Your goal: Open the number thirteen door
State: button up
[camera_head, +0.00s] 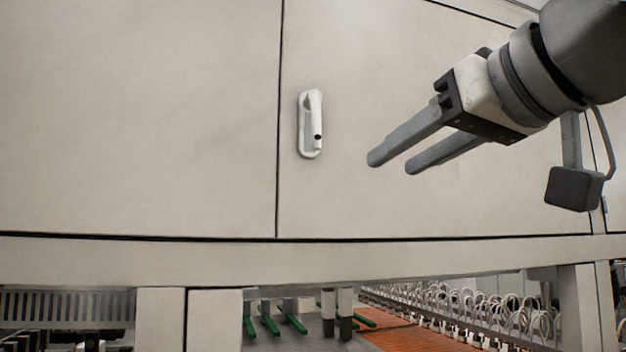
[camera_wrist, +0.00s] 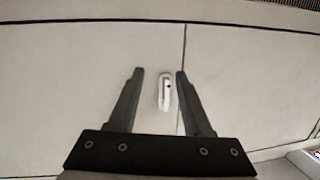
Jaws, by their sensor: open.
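A cream cabinet door (camera_head: 420,60) fills the upper middle of the head view, with a dark seam along its left edge. No number is readable on it. A white lever handle (camera_head: 311,124) in an oval plate sits near that seam and hangs upright. The handle shows in the wrist view (camera_wrist: 165,92), between the two fingers as seen from there. My gripper (camera_head: 392,163) is open and empty, to the right of the handle and apart from it in the head view. The door is shut.
Another cream panel (camera_head: 140,110) lies left of the seam. A cream frame beam (camera_head: 300,257) runs below the doors. Under it are green-ended parts (camera_head: 270,322), an orange surface (camera_head: 430,338) and rows of white looped hoses (camera_head: 500,312).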

jog(key=n+t+y, duration=0.1)
send_near(319, 122)
jog(key=p+x, duration=0.4)
jog(key=x, duration=0.4)
jog(key=shift+w+a, duration=0.15)
grip_shut()
dwell(1.4)
